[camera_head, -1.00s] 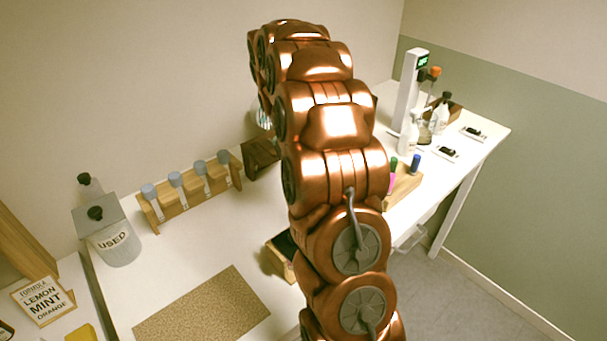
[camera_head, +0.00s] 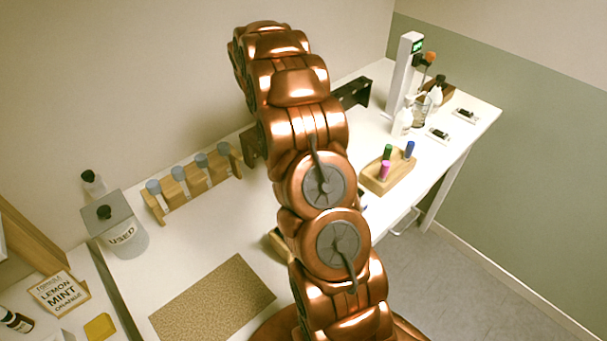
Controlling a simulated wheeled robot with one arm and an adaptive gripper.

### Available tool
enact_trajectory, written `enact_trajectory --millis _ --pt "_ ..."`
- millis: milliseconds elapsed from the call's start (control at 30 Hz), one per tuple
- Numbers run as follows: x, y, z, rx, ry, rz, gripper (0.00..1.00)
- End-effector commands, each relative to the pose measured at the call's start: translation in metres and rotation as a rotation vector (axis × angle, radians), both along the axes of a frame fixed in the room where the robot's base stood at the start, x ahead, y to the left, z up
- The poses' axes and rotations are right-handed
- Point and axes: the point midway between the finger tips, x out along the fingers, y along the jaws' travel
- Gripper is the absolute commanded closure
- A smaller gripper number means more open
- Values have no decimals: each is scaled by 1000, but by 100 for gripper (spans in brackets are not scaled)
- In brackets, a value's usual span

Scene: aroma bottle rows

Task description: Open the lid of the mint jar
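No jar that I can read as mint shows; my copper arm covers the middle of the table. A formula card (camera_head: 60,293) at the lower left reads LEMON, MINT, ORANGE, with MINT largest. A wooden rack (camera_head: 155,208) at the back left holds several grey-blue-capped items, whose labels I cannot read. A dark brown holder (camera_head: 248,146) is partly hidden behind my arm, and a dark rack-like piece (camera_head: 356,92) shows to the arm's right. My gripper is hidden beyond the arm, so its relation to any jar does not show.
A grey USED bin (camera_head: 124,237) stands left, near a tan mat (camera_head: 213,300). Bare table lies between rack and mat.

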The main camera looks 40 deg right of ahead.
Motion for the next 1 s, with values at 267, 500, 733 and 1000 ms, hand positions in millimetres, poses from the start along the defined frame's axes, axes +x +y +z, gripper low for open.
enact_trajectory --millis 267,500,733,1000 --pt "0 2 -5 6 1 -1 69" --pt "0 1 -3 2 0 0 44" --pt "0 1 -1 1 1 1 44" --pt "2 1 -3 -1 -30 2 44"
